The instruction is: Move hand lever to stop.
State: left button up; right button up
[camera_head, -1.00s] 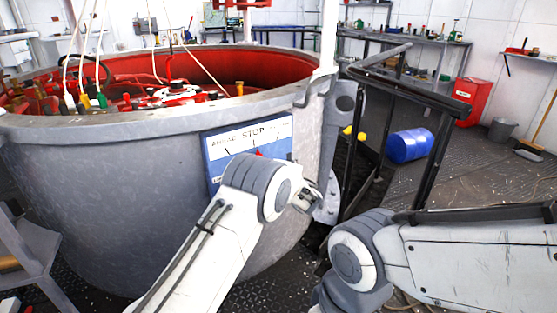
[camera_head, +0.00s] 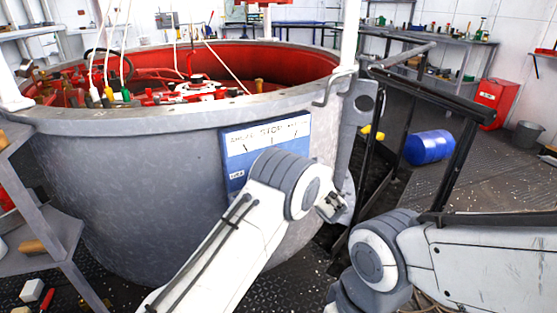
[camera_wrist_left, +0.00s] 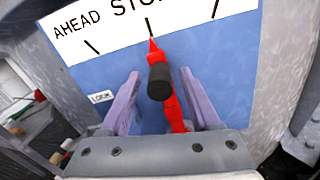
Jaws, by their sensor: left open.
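The hand lever (camera_wrist_left: 170,105) is red with a black knob, in front of a blue plate (camera_wrist_left: 75,95) with a white label strip reading AHEAD and STOP. In the left wrist view its red tip points up, at or very near the middle mark under STOP. My left gripper (camera_wrist_left: 160,78) is open, with one purple finger on each side of the lever; I cannot tell whether either touches it. In the head view the plate (camera_head: 236,165) is on the grey drum's side, and my left arm hides the lever and left gripper. My right gripper is out of view.
The big grey drum (camera_head: 130,190) has a red inside with cables. A black railing (camera_head: 455,165) stands right of it, with a blue barrel (camera_head: 428,147) and red bin (camera_head: 495,100) beyond. A grey shelf (camera_head: 55,235) is at the left.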

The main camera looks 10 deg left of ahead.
pick_arm(q)
jog(key=p+v, duration=0.1)
jog(key=v, duration=0.6)
